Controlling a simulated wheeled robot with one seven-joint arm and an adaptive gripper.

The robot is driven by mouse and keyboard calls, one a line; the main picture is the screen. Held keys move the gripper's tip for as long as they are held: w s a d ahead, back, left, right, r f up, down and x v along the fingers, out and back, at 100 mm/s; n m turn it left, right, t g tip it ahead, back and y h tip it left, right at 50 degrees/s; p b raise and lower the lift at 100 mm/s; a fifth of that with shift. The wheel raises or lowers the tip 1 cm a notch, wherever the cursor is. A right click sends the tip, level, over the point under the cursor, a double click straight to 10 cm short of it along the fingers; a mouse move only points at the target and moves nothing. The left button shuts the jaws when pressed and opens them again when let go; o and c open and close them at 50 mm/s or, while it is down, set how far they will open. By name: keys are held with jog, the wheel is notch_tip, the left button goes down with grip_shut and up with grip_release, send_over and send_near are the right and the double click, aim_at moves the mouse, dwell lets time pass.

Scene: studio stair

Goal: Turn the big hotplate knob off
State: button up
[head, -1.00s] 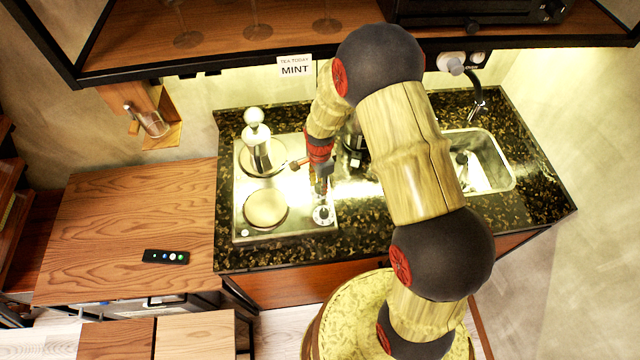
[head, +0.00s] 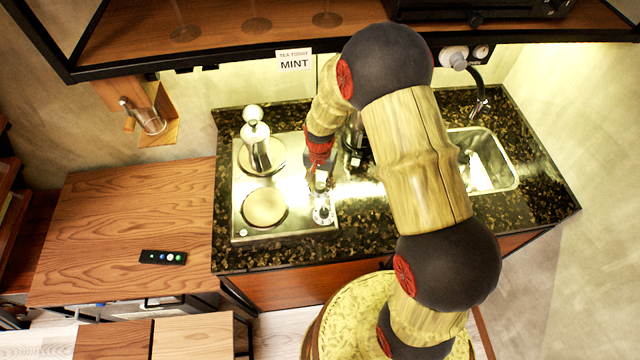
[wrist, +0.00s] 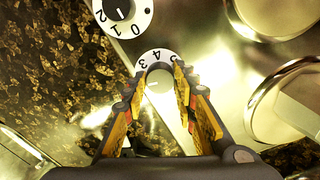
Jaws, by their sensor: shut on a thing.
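The hotplate (head: 246,232) is a steel slab with two round plates and dial knobs along its right side. My gripper (wrist: 156,77) is shut on the rear knob (wrist: 158,72); its white dial shows 3, 4 and 5 on the far side. In the head view my gripper (head: 318,184) is small, and the held knob is hard to make out. The front knob (head: 323,214) is free; the wrist view shows it (wrist: 122,14) with 0, 1 and 2. The held knob's exact setting is unclear.
A steel pot (head: 257,150) stands on the rear plate. The front plate (head: 265,208) is bare. The sink (head: 490,160) and its black tap (head: 480,100) are to the right. A shelf (head: 230,40) overhangs the back. A remote (head: 163,257) lies on the wooden cabinet.

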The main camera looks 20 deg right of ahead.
aim_at(320, 185)
jog(key=n, duration=0.4)
jog(key=shift+n+b, duration=0.3)
jog(key=shift+b, duration=0.05)
jog(key=n, duration=0.5)
jog(key=shift+b, duration=0.35)
jog(key=n, duration=0.5)
jog(key=shift+n, duration=0.4)
jog(key=n+b, duration=0.1)
jog(key=n, duration=0.4)
jog(key=o, duration=1.2)
jog(key=shift+c, duration=0.2)
notch_tip(320, 185, up, 12)
